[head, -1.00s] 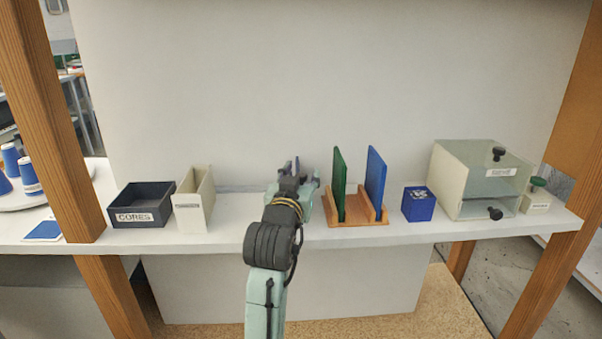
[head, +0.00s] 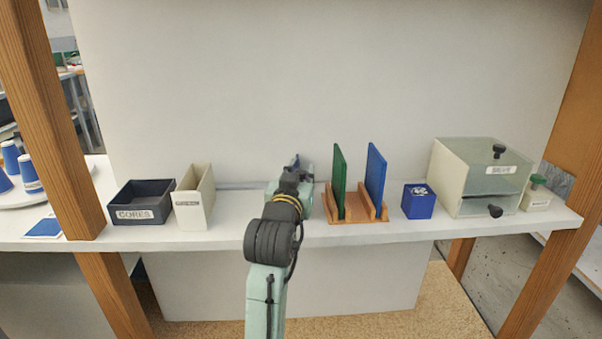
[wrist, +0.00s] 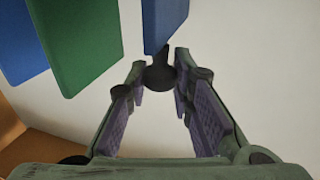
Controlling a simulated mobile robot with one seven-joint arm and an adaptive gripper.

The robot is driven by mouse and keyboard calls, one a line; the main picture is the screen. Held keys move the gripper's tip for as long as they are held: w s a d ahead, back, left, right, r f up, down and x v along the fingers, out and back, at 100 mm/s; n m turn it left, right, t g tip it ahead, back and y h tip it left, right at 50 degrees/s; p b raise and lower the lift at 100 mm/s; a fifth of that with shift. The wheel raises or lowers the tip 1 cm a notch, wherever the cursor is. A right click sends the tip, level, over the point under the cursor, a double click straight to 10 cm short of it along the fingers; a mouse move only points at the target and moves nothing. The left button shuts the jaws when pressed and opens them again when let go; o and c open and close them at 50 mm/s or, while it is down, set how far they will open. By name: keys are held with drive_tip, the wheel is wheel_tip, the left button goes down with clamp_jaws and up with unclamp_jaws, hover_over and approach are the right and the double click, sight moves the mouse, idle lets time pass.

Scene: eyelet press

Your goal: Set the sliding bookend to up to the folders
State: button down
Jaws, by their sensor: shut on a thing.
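A green folder (head: 339,180) and a blue folder (head: 375,178) stand upright in a wooden rack (head: 357,220); in the wrist view the green one (wrist: 80,45) and blue one (wrist: 18,40) are at upper left. The sliding bookend shows in the wrist view as a blue-grey plate (wrist: 164,22) with a black round knob (wrist: 159,76). My gripper (wrist: 160,70) is shut on this knob. In the head view my gripper (head: 297,168) is left of the rack and hides most of the bookend. A gap separates plate and green folder in the wrist view.
A blue cube (head: 418,202) and a clear-fronted cabinet (head: 465,180) stand right of the rack. A cream bin (head: 194,205) and a dark CORES tray (head: 140,204) stand to the left. The shelf between bin and my gripper is clear.

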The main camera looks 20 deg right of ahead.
idle(0.4)
drive_tip(key=w+a, duration=0.3)
drive_tip(key=a, duration=0.7)
drive_tip(key=c, duration=1.5)
unclamp_jaws()
drive_tip(key=shift+a, duration=0.15)
drive_tip(key=shift+o, duration=0.5)
drive_tip(key=v, duration=1.2)
drive_tip(key=shift+f, duration=0.1)
